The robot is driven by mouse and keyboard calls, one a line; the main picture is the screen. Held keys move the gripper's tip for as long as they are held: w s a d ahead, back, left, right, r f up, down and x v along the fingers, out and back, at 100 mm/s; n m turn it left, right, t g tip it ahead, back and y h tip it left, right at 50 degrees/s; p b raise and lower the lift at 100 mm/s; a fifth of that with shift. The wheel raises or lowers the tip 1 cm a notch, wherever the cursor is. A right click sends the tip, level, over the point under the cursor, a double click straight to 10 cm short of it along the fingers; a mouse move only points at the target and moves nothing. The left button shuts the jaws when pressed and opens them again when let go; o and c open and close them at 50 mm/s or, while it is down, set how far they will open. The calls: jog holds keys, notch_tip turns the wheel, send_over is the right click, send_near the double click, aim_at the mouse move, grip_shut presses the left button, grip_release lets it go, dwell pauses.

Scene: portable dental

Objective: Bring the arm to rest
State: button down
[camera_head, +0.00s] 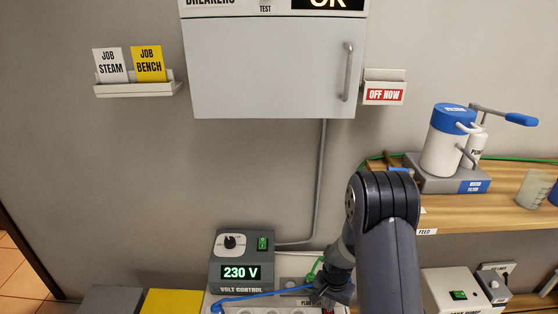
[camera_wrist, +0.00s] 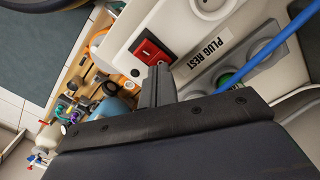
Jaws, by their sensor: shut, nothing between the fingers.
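My arm reaches in from the lower right of the head view, bent at a dark grey elbow. My gripper (camera_head: 338,292) points down over the plug rest panel (camera_head: 262,307) at the bottom, partly hidden by its own wrist. In the wrist view my gripper (camera_wrist: 158,82) shows its dark fingers shut together with nothing held. They are close to a red rocker switch (camera_wrist: 150,52); I cannot tell whether they touch it. The plug rest label (camera_wrist: 203,50) is right of the fingers.
A volt control box (camera_head: 240,262) reading 230 V stands left of my gripper. A blue cable (camera_head: 250,297) crosses the panel. A wooden shelf (camera_head: 480,212) with a water filter (camera_head: 440,145) is at right.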

jog(key=shift+f+b, duration=0.3)
jog(key=shift+f, duration=0.55)
